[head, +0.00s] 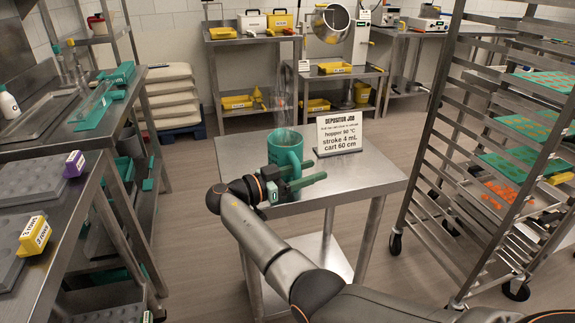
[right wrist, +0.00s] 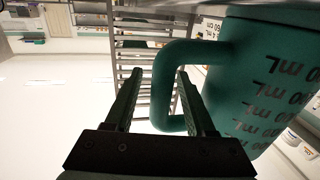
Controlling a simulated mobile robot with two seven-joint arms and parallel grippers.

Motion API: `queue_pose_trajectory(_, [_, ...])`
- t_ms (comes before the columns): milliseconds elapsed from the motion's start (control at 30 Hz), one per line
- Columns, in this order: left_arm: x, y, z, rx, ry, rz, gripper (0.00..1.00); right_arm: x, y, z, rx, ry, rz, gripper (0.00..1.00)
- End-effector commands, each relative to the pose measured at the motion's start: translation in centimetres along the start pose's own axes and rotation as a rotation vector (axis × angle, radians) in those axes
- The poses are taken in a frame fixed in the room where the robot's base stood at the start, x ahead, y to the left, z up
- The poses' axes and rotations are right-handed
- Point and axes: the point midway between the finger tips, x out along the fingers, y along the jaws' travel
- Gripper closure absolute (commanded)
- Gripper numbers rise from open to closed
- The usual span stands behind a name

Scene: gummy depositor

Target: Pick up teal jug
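The teal jug (head: 284,148) stands upright near the left side of the small steel table, with steam rising above it. In the right wrist view the jug (right wrist: 255,75) fills the right side, with black volume marks and its handle (right wrist: 163,85) facing my gripper. My right gripper (head: 320,171) is at the near side of the jug, its teal fingers pointing right. In the right wrist view the gripper (right wrist: 160,73) is open, one finger outside the handle and one at the handle's loop, with gaps visible. My left gripper is not in view.
The jug's steel table (head: 350,185) also holds a white "Depositor job" sign (head: 339,133). A tall rack (head: 450,150) with trays stands at right. A steel bench (head: 60,225) with yellow and purple blocks is at left. The tabletop's right part is clear.

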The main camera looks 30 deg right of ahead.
Motion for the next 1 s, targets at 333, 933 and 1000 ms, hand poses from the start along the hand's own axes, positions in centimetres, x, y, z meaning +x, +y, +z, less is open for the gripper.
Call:
queue_pose_trajectory(333, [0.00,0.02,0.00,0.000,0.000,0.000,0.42,-0.06,-0.01,-0.03,0.000,0.000,0.000,0.86])
queue_pose_trajectory(933, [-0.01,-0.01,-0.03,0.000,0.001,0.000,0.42,-0.08,-0.02,-0.04,0.001,0.000,0.000,1.00])
queue_pose_trajectory(1000, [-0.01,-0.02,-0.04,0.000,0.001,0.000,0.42,-0.08,-0.01,-0.04,0.001,0.000,0.000,1.00])
